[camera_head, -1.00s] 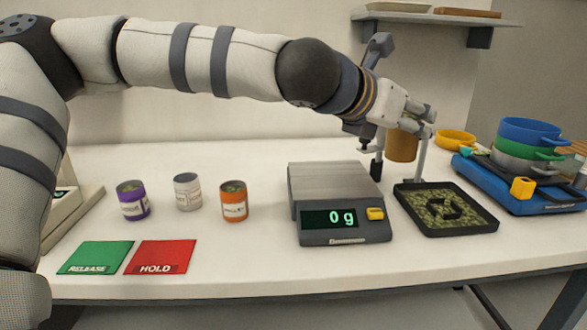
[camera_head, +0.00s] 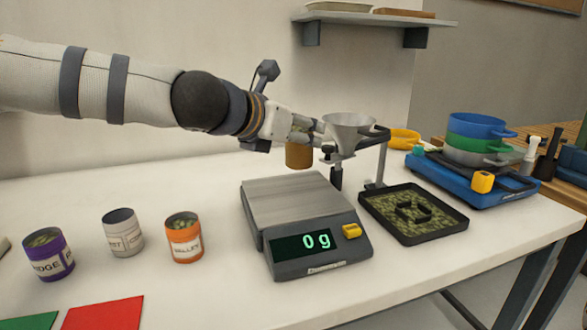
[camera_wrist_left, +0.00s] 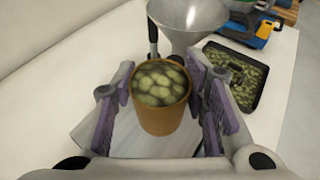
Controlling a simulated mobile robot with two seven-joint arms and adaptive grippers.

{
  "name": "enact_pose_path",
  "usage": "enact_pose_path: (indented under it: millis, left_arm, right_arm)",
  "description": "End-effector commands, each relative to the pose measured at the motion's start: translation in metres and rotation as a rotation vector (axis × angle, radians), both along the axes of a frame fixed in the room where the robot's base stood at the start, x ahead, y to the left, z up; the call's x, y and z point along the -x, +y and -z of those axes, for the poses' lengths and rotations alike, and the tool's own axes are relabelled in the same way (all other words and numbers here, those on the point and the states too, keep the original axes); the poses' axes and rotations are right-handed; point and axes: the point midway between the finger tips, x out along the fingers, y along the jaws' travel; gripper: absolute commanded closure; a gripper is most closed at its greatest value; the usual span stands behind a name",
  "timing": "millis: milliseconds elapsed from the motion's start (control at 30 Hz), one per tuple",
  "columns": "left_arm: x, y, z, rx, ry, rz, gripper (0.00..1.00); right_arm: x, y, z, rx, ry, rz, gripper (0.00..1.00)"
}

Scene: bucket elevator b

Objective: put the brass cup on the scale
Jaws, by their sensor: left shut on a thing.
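My left gripper (camera_head: 300,137) is shut on the brass cup (camera_head: 299,156). The cup hangs upright, above or just behind the back edge of the scale's plate; I cannot tell which exactly. In the left wrist view the cup (camera_wrist_left: 160,118) sits between the purple-padded fingers of the gripper (camera_wrist_left: 164,95) and is filled with green lumps. My right gripper is not in view.
A metal funnel (camera_head: 348,128) on a stand is close right of the gripper. A black tray (camera_head: 455,226) of green lumps lies right of the scale. Purple (camera_head: 49,262), white (camera_head: 123,240) and orange (camera_head: 185,245) cans stand left. A blue platform (camera_head: 510,188) with stacked pans is at right.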

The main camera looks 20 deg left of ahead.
Motion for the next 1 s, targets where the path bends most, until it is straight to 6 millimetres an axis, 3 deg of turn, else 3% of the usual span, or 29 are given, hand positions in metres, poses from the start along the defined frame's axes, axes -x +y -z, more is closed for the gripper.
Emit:
enact_pose_path:
  millis: [33,200,300,400,867,900,967,1000]
  left_arm:
    - [-0.009,0.004,0.022,0.001,0.016,-0.002,0.96]
    - [-0.022,0.012,0.036,0.002,0.01,-0.001,0.96]
    - [-0.035,0.02,0.056,0.002,0.012,-0.001,0.96]
    - [-0.033,0.019,0.078,0.002,0.016,0.001,0.96]
    - [-0.032,0.018,0.083,0.001,0.005,0.0,0.96]
    - [-0.031,0.018,0.082,0.001,0.005,0.0,0.51]
    - [-0.031,0.018,0.081,0.001,0.005,0.0,0.4]
    - [-0.031,0.018,0.081,0.001,0.005,0.0,0.4]
  right_arm:
    - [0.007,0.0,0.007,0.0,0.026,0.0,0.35]
    - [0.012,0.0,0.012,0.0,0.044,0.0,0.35]
    - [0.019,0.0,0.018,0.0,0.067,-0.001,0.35]
    - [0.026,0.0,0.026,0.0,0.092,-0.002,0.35]
    - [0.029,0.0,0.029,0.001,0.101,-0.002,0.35]
    - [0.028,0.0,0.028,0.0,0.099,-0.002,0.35]
    - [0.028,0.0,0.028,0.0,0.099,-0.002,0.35]
    - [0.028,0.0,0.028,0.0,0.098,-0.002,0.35]
